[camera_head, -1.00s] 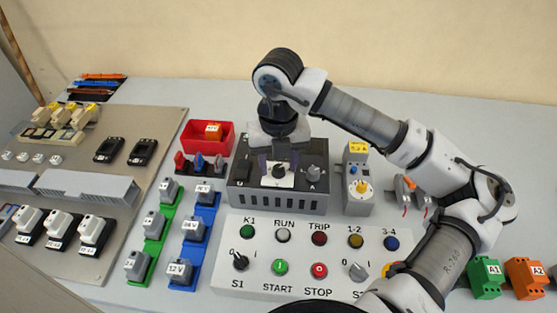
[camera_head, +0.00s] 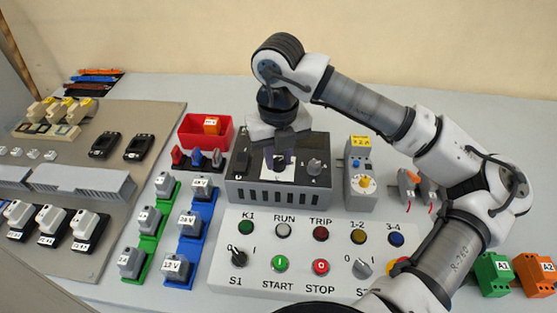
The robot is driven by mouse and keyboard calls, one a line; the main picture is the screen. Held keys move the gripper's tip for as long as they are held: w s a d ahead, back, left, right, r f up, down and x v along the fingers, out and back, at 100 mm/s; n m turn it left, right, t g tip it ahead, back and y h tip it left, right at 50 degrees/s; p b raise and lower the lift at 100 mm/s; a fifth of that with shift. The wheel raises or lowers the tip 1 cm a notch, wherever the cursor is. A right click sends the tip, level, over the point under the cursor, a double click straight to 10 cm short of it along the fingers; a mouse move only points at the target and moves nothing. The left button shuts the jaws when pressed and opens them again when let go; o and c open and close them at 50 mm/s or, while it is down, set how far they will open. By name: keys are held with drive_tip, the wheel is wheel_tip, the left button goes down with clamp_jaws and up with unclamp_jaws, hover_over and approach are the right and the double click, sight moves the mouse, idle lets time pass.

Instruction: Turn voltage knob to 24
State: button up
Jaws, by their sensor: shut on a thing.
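A dark grey box (camera_head: 237,195) with a vented front stands at the middle of the table. On its top is a black knob (camera_head: 280,164) over a white dial plate (camera_head: 277,175). My gripper (camera_head: 281,158) reaches down from above and is shut on this knob. The fingers hide part of the knob and dial, and the dial's marks are too small to read, so I cannot tell the setting. A second, grey knob (camera_head: 314,167) sits on the same box to the right, clear of my gripper.
A grey device with a yellow label (camera_head: 360,142) stands just right of the box. A red bin (camera_head: 190,141) and small levers (camera_head: 197,159) are to the left. The switch panel (camera_head: 300,260) lies in front. My arm spans the right side.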

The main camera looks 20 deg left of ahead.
sight(278, 161)
drive_tip(key=n+b, duration=0.4)
drive_tip(key=shift+f+b, duration=0.25)
drive_tip(key=shift+b, duration=0.05)
drive_tip(key=n+b, duration=0.1)
drive_tip(key=n, duration=0.2)
drive_tip(key=n+b, duration=0.1)
drive_tip(key=n, duration=0.1)
drive_tip(key=shift+r+n+b, duration=0.2)
drive_tip(key=shift+n+b, duration=0.15)
drive_tip(key=shift+n, duration=0.05)
drive_tip(key=o, duration=1)
wheel_tip(278, 161, up, 14)
drive_tip(key=shift+f, duration=0.1)
